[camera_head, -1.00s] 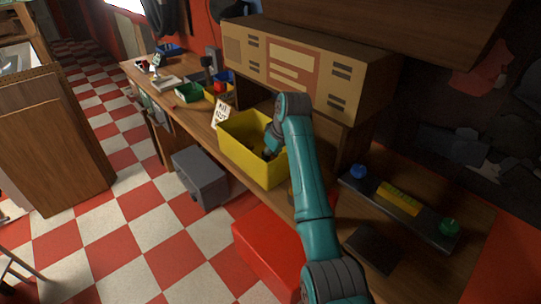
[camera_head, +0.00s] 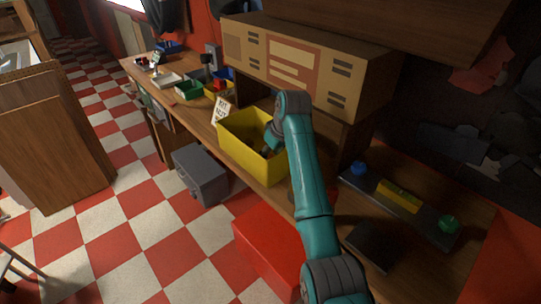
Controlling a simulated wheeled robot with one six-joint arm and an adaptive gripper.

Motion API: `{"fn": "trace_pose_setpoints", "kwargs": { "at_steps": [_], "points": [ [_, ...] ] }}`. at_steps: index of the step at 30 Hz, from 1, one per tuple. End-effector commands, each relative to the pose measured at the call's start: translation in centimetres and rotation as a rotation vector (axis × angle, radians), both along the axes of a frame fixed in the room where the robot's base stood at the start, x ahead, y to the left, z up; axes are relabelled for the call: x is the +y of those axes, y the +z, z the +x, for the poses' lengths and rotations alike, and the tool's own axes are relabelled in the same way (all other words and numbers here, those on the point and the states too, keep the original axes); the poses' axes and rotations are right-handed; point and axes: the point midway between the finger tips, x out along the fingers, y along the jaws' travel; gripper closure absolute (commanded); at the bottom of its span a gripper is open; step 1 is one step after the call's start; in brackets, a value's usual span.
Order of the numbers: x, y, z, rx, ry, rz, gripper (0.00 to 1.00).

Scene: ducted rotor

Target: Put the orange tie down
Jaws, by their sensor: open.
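A yellow bin (camera_head: 248,160) stands on the wooden workbench. My teal arm reaches over the bin's right side, and my gripper (camera_head: 268,150) is low inside the bin, mostly hidden by the arm and the bin's wall. It is open. I cannot make out the orange tie in this view.
Behind the bin is a long cardboard box (camera_head: 300,66) on a shelf. A white sign (camera_head: 221,112) stands at its left, with small green (camera_head: 188,90) and yellow trays beyond. At right is a dark board (camera_head: 408,207) with blue and green knobs. A red box (camera_head: 268,245) and grey case (camera_head: 200,175) are below.

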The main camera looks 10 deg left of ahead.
Motion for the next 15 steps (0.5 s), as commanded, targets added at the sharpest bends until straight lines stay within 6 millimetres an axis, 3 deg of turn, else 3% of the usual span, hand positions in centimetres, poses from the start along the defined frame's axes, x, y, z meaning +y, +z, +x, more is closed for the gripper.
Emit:
{"fn": "trace_pose_setpoints", "kwargs": {
  "at_steps": [15],
  "points": [
    [-2.8,9.1,-2.1,-0.004,-0.001,0.002,0.49]
  ]
}}
